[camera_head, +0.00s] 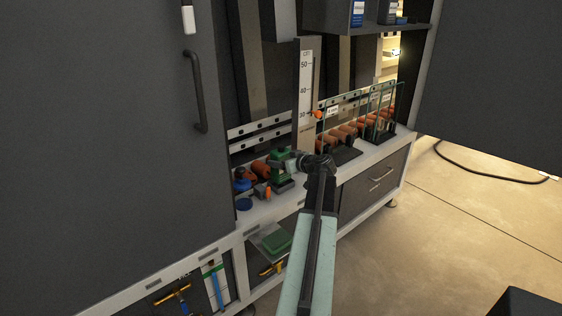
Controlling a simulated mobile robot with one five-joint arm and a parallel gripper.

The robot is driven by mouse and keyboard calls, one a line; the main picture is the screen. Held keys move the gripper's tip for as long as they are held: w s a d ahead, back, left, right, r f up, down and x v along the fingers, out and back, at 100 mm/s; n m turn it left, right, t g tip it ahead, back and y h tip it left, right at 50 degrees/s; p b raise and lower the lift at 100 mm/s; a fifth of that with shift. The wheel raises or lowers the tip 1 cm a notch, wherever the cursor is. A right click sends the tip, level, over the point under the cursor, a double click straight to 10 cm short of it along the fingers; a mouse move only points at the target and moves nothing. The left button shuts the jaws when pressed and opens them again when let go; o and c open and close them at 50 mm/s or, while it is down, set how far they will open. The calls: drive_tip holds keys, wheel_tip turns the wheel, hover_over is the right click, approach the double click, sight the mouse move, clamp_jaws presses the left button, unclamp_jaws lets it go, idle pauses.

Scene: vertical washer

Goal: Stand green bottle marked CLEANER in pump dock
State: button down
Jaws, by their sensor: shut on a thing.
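A green bottle-like thing (281,155) stands out at the bench's left part, small in the head view; no CLEANER marking can be read. My gripper (297,163) reaches in from the right at the end of my arm, at the green thing's right side, and is shut on it. The fingertips are too small and dark to make out clearly. I cannot tell whether the bottle touches the bench. The pump dock cannot be made out for certain among the small blue, orange and dark parts beside the bottle.
Blue parts (243,204) and an orange part (263,191) crowd the bench left of my gripper. A glass-panelled rack with orange cylinders (345,133) stands to the right. A large grey door (120,120) flanks the left. A green block (276,243) lies on the lower shelf.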

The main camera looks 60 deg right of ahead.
drive_tip(key=shift+f+b, duration=1.8)
drive_tip(key=shift+f, duration=0.05)
drive_tip(key=shift+c, duration=0.8)
unclamp_jaws()
drive_tip(key=shift+r, duration=0.1)
drive_tip(key=p+v, duration=0.2)
drive_tip(key=v, duration=0.5)
drive_tip(key=shift+s+a+p, duration=0.15)
drive_tip(key=shift+s+p, duration=0.2)
drive_tip(key=shift+p, duration=0.05)
drive_tip(key=shift+r, duration=0.15)
